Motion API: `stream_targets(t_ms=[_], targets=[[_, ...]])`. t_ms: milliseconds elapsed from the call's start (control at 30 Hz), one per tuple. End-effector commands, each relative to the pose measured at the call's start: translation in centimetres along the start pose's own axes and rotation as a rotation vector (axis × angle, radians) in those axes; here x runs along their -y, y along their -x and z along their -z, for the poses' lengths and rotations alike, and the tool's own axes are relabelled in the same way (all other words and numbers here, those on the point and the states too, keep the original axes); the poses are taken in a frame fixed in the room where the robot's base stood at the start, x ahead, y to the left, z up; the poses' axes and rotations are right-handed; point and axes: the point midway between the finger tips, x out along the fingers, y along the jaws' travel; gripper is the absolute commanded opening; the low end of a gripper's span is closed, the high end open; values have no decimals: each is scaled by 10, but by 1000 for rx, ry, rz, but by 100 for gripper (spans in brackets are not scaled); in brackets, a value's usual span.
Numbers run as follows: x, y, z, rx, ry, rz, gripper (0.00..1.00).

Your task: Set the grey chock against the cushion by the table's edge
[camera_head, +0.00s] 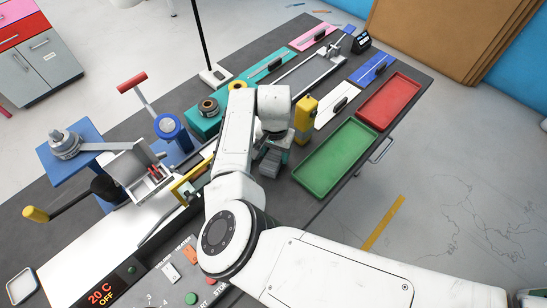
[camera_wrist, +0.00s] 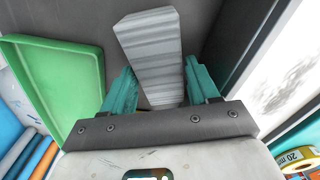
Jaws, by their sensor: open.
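The grey chock (camera_wrist: 148,45) is a ridged, stepped block lying on the dark table top. In the wrist view it extends up from between the two teal fingers of my gripper (camera_wrist: 162,88). The fingers are apart on either side of its near end, and I cannot tell whether either touches it. In the head view the chock (camera_head: 270,163) shows as a small dark grey block just below my gripper (camera_head: 277,145), which is partly hidden by my own arm. I cannot pick out a cushion in either view.
A green tray (camera_head: 300,174) lies right of the chock near the table's right edge, with a red tray (camera_head: 361,107) beyond it. A yellow block (camera_head: 305,125) stands close beside my gripper. Tape rolls (camera_head: 208,105) and a teal stand lie to the left.

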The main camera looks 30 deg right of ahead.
Motion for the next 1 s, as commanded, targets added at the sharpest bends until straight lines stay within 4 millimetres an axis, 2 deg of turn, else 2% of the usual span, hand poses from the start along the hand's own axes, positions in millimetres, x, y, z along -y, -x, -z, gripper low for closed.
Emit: stream_targets(t_ms=[200, 633, 1000], targets=[[0, -1, 0, 0, 0, 0, 59], [0, 0, 0, 0, 0, 0, 17], [-2, 2, 0, -1, -1, 0, 17]])
